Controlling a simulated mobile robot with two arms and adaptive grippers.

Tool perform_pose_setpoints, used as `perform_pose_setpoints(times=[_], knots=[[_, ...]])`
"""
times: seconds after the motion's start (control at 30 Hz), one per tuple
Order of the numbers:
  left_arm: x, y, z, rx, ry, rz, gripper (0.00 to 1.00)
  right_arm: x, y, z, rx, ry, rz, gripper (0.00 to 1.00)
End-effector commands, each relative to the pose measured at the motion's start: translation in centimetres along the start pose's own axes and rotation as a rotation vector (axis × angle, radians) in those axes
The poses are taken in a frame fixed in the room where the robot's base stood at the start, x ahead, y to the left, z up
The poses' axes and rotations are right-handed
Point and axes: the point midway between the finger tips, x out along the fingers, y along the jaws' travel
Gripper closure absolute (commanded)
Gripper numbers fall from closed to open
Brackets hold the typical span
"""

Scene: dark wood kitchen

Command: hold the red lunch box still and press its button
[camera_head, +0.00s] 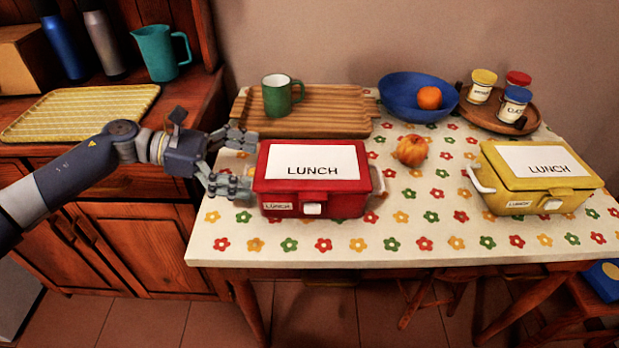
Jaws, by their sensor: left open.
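The red lunch box (258,185) stands upright and shut on the table, with a white LUNCH label on its lid. Its button (313,208) is a small pale square at the middle of the front face. A handle shows at its right end. My left gripper (245,163) is open at the left end of the red box, one finger toward the back and one toward the front. The fingertips are close to the box; I cannot tell whether they touch it. The left end of the box is partly hidden by the gripper. My right gripper is not in view.
A yellow lunch box (536,170) stands at the table's right. An orange fruit (412,150) lies between the boxes. Behind are a wooden tray (335,115) with a green mug (277,97), a blue bowl (395,98) and a round tray (533,122) with jars. The front strip is clear.

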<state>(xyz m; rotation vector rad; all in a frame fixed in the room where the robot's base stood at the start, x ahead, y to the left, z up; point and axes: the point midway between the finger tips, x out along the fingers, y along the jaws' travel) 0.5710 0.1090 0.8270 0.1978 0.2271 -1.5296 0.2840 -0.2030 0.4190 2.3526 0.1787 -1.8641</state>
Motion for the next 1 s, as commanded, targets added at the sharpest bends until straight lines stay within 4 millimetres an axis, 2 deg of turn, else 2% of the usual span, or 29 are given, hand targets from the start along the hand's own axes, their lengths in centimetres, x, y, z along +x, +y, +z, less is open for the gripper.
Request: perform_pose_setpoints(times=[0.13, 0.37, 0.77, 1.0], knots=[[0.4, -0.7, -1.3, 0.016, 0.021, -0.023, 0.00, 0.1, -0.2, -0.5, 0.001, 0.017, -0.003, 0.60], [1.3, -1.0, -1.5, 0.020, 0.027, -0.033, 0.00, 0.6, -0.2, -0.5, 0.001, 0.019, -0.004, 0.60], [6.9, -1.2, -1.6, 0.021, 0.026, -0.033, 0.00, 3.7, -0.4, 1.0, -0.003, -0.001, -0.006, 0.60], [9.5, -1.2, -1.9, 0.020, 0.026, -0.031, 0.00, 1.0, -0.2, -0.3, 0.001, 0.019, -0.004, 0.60]])
